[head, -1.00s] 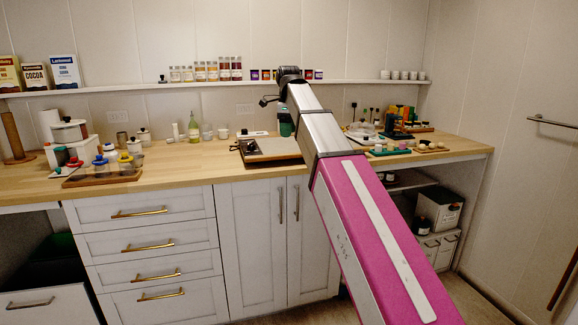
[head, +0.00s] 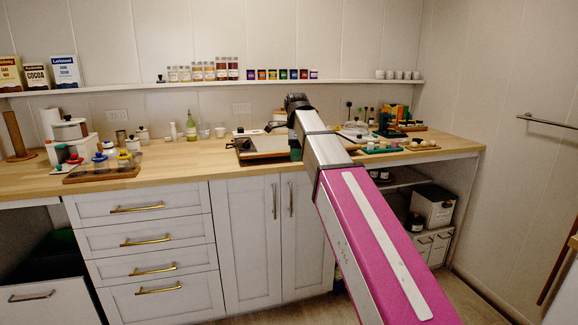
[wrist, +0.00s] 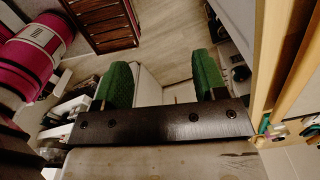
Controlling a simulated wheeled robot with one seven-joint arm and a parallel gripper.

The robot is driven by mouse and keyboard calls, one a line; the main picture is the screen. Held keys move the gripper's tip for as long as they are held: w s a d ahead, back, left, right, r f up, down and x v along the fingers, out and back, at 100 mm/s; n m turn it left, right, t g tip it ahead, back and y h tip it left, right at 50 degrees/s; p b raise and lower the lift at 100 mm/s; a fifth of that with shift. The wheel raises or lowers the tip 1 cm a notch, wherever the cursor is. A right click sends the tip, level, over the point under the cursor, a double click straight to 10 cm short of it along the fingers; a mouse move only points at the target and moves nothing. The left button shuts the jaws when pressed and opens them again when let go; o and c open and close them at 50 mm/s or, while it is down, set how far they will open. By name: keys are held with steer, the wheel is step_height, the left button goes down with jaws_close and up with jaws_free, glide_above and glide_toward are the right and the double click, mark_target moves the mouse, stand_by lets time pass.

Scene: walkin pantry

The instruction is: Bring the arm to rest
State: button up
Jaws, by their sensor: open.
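My arm reaches up and away from the lower right of the head view, over the front of the counter (head: 190,152). Its dark wrist end (head: 298,102) is in front of the back wall, below the shelf line. In the wrist view my gripper (wrist: 162,82) has its two green-padded fingers wide apart, with nothing between them. Floor and cabinet fronts show past the fingers. In the head view the gripper is mostly hidden behind my arm; a small green patch shows beside the arm.
A dark-edged board (head: 265,147) lies on the counter just left of my arm. A tray of jars (head: 102,172) stands at the left, with bottles and pots behind. Small items crowd the counter at right. A wall shelf (head: 350,81) holds spice jars, tins and cups.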

steer(key=s+d+f+n, duration=0.5)
steer(key=s+f+n, duration=0.1)
steer(key=f, duration=0.8)
steer(key=s+d+f+n, duration=0.6)
steer(key=f, duration=0.8)
steer(key=s+d+f+n, duration=0.5)
steer(key=s+f+n, duration=0.1)
steer(key=f, duration=0.8)
steer(key=shift+s+d+f, duration=0.25)
steer(key=shift+s+f, duration=0.15)
steer(key=shift+s, duration=0.15)
